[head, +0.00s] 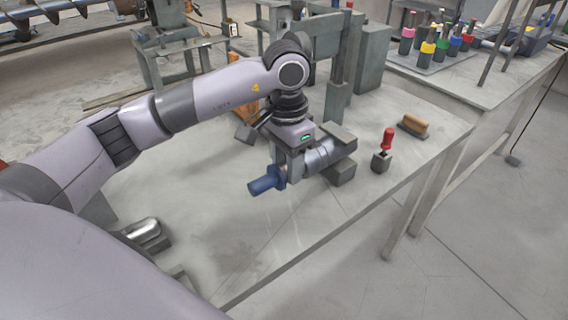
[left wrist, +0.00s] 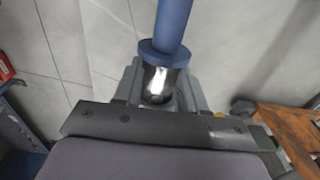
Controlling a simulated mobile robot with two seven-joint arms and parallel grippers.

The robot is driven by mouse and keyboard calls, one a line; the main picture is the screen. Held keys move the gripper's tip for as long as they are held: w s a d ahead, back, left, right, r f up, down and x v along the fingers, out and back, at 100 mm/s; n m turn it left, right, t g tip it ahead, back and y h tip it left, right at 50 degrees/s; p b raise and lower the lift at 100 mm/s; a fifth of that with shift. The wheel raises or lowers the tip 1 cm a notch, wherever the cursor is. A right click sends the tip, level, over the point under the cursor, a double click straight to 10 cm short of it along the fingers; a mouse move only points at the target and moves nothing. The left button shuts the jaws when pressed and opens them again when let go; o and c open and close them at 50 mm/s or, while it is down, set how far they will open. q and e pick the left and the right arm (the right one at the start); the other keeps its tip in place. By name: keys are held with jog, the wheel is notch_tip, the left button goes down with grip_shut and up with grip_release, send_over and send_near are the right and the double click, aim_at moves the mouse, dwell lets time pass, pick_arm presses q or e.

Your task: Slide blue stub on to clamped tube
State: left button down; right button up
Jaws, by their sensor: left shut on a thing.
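The blue stub (head: 266,183), a cylinder with a wider collar, points to the lower left in the head view. The silver clamped tube (head: 321,155) lies in line with it, held in a grey block clamp (head: 342,172) on the table. My left gripper (head: 287,168) is over the stub's collar end, shut, close to the tube's near end. In the left wrist view the blue stub (left wrist: 172,25) sticks out past the fingers (left wrist: 158,88), with shiny metal between them behind the collar. The gripper hides whether stub and tube touch or overlap. My right gripper is not in view.
A red-handled tool (head: 388,140) in a small block and a wooden-handled brush (head: 413,126) stand right of the clamp. A shiny cylinder in a dark holder (head: 147,234) is at the lower left. A grey upright frame (head: 340,70) rises behind. The table front is clear.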

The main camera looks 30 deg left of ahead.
pick_arm(q)
jog(key=shift+w+d+r, duration=0.1)
jog(key=shift+w+d, duration=0.2)
jog(key=shift+w, duration=0.5)
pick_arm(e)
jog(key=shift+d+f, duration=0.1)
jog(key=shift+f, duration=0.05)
pick_arm(q)
jog(key=c, duration=0.5)
grip_release()
jog(key=shift+c, duration=0.2)
jog(key=shift+s+d, duration=0.1)
jog(key=r, duration=0.7)
jog(key=shift+a, duration=0.2)
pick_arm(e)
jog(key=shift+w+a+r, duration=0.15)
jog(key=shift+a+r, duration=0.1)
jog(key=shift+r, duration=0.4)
